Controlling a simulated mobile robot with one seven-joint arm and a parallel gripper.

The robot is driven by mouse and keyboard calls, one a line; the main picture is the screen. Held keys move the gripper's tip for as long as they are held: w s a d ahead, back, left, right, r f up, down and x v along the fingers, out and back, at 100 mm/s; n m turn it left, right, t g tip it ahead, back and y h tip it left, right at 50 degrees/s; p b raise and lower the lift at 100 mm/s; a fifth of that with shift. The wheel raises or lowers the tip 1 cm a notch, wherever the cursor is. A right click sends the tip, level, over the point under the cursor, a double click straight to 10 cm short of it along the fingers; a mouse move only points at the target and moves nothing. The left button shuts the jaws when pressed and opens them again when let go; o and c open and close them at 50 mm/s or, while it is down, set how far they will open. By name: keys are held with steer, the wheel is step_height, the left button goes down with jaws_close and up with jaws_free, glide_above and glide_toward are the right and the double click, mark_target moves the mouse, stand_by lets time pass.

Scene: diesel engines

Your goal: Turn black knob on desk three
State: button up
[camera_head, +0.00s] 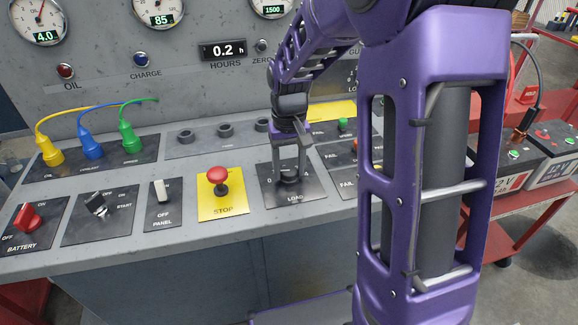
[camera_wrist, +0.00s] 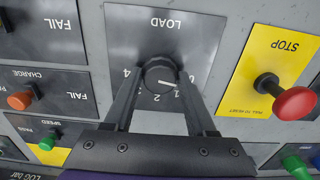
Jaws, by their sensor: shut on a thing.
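The black LOAD knob (camera_head: 289,180) sits on a dark plate on the sloped grey desk, to the right of the STOP button. In the wrist view, the same knob (camera_wrist: 160,74) lies under the upside-down word LOAD, with scale numbers around it. A white line on the knob points to the lower right, near the 1. My gripper (camera_head: 289,170) reaches down onto the knob from above. In the wrist view, my gripper's fingers (camera_wrist: 161,80) are on both sides of the knob and shut on it. The fingers hide part of the scale.
A red STOP button (camera_head: 218,174) on a yellow plate stands up just left of the knob. A white PANEL switch (camera_head: 161,190) and a red BATTERY switch (camera_head: 28,218) are farther left. Yellow, blue and green plugs (camera_head: 91,143) stand behind. A red cart (camera_head: 530,205) is at right.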

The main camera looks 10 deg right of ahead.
mark_target(289, 170)
steer(key=o, duration=1.4)
steer(key=shift+c, duration=0.2)
step_height(289, 170, up, 17)
steer(key=p, duration=0.2)
steer(key=shift+r+p, duration=0.2)
steer(key=shift+p, duration=0.15)
